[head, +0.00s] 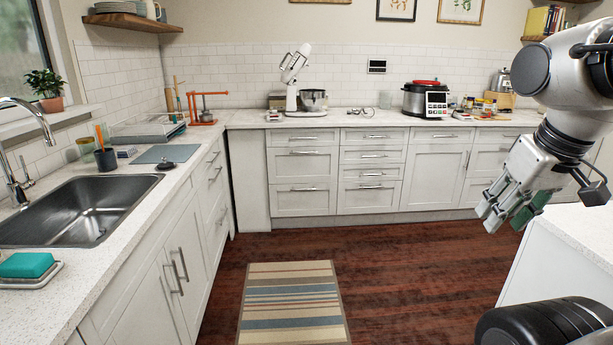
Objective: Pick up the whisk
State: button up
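I cannot make out a whisk for certain. A small, thin, dark item (361,112) lies on the back counter, to the right of the white stand mixer (293,80) and its metal bowl (313,100); it is too small to identify. My gripper (505,212) hangs at the right of the head view, pointing down and left, in front of the back cabinets and far from that counter. Nothing shows held in it.
The back counter (345,121) also holds a pressure cooker (427,100) and several small jars. A sink (80,208) is in the left counter. A white counter (580,232) stands at the right, close to my arm. The wooden floor is open, with a striped rug (293,303).

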aim_at(354, 110)
jog(key=i, duration=2.35)
jog(key=i+l+u, duration=0.1)
jog(key=i, duration=0.35)
jog(key=i+l, duration=0.2)
jog(key=i, duration=0.25)
jog(key=i+l+u, duration=0.15)
jog(key=i, duration=0.3)
jog(key=i+l+u, duration=0.1)
jog(key=i, duration=0.35)
jog(key=i+l+u, duration=0.1)
jog(key=i+l, duration=0.25)
jog(key=i, duration=0.1)
